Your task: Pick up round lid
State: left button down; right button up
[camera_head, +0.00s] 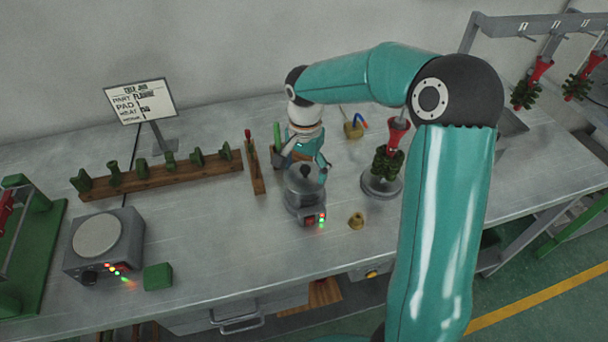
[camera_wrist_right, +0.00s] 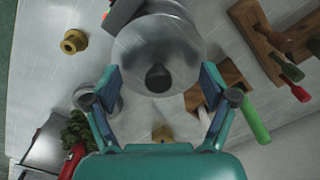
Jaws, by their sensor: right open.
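The round lid (camera_head: 301,181) sits on top of a small grey wax pot (camera_head: 306,204) near the middle of the table. In the right wrist view the lid (camera_wrist_right: 150,38) is a pale metal disc with a dark round knob (camera_wrist_right: 158,78). My right gripper (camera_head: 301,161) is open above and behind the pot. In the wrist view its two fingers (camera_wrist_right: 160,72) stand apart on either side of the lid's near part. I cannot tell whether they touch the lid. My left gripper is in neither view.
A brass ring (camera_head: 356,221) lies right of the pot. A stand with a red-and-green wax tree (camera_head: 388,160) is further right. A wooden tool rack (camera_head: 160,175) runs along the back left.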

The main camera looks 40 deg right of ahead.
jog(key=shift+f, duration=0.1)
jog(key=c, duration=0.8)
jog(key=shift+s+a, duration=0.1)
grip_shut()
